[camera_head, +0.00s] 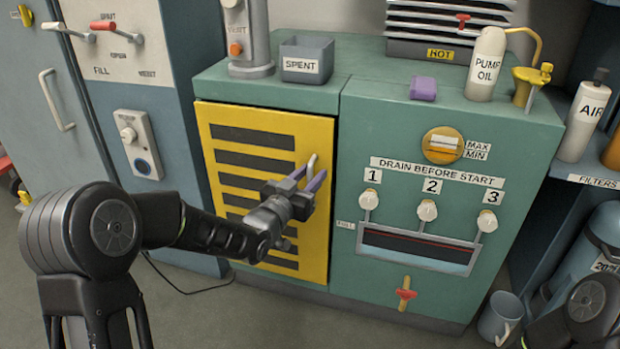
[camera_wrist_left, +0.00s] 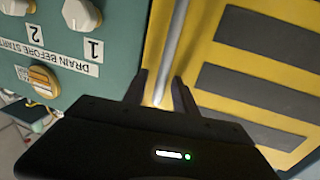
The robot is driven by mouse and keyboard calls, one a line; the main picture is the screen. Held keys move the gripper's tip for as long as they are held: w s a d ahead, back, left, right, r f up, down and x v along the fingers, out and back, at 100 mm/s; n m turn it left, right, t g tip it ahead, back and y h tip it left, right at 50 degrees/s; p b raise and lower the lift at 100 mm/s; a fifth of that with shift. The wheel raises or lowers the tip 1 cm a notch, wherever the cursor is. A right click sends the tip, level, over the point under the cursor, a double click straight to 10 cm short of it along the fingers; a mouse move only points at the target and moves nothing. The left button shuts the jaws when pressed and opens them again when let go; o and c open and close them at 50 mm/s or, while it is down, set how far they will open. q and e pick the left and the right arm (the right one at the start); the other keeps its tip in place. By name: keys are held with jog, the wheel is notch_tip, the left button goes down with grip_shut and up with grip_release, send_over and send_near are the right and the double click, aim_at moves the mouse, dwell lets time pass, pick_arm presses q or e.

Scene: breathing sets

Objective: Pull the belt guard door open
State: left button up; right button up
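The belt guard door (camera_head: 228,181) is the yellow panel with dark slots on the green cabinet. It looks shut, flush with the cabinet front. Its grey bar handle (camera_head: 312,162) stands near the door's right edge. My left gripper (camera_head: 307,181) is at the handle, with one finger on each side of it. In the left wrist view the handle (camera_wrist_left: 173,45) runs between the two fingers of the gripper (camera_wrist_left: 160,82), and a gap shows between the fingers. The door (camera_wrist_left: 232,60) fills the right of that view. My right gripper is out of view.
The green cabinet (camera_head: 340,225) carries a SPENT bin (camera_head: 307,60), a purple block (camera_head: 423,88) and a pump oil bottle (camera_head: 487,64) on top.

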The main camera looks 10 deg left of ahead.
pick_arm(q)
jog(key=shift+c, duration=0.5)
grip_shut()
dwell(0.9)
